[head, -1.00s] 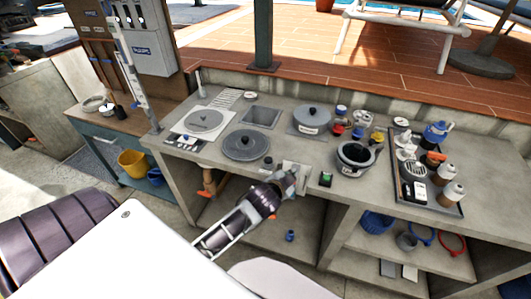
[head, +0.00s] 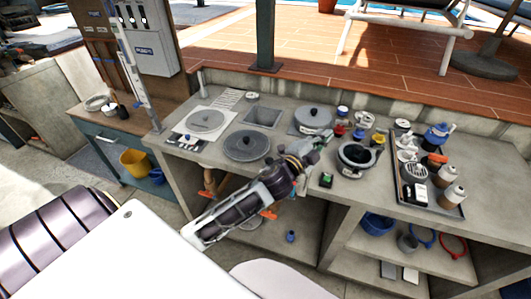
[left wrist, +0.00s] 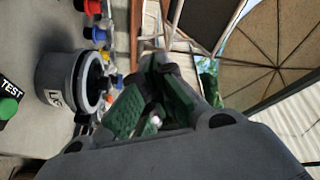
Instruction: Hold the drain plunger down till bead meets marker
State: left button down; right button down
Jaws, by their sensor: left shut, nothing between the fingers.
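My left gripper (head: 322,142) reaches over the counter from below, its fingertips near the left side of a round grey pot (head: 357,155). In the left wrist view its green-padded fingers (left wrist: 152,112) are closed together with nothing between them. A small black box with a green button (head: 326,180) sits at the counter's front edge, below the gripper tips; in the left wrist view the green button (left wrist: 8,108) lies beside a "TEST" label. A tall clear tube (head: 139,85) stands at the counter's left end. I cannot make out a bead or marker on it, nor tell which part is the drain plunger. My right gripper is not in view.
A tray (head: 450,208) with bottles and a blue teapot (head: 437,132) is at right. Shelves underneath hold a blue basket (head: 376,222).

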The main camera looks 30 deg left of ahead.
pick_arm(q)
jog(key=s+d+r+m+g+h, duration=0.2)
jog(key=d+r+m+g+h, duration=0.45)
jog(key=m, duration=0.65)
jog(key=s+d+r+m+g+h, duration=0.2)
jog(key=d+r+m+g+h, duration=0.15)
jog(key=d+m+h, duration=0.7)
jog(key=a+f+m+g+y, duration=0.8)
jog(key=a+f+m+y, duration=0.3)
jog(key=a+m, duration=0.2)
jog(key=a+r+y, duration=0.2)
jog(key=a+y, duration=0.7)
jog(key=a, duration=1.3)
jog(key=shift+s+g, duration=0.35)
jog(key=shift+g, duration=0.05)
jog(key=shift+f, duration=0.1)
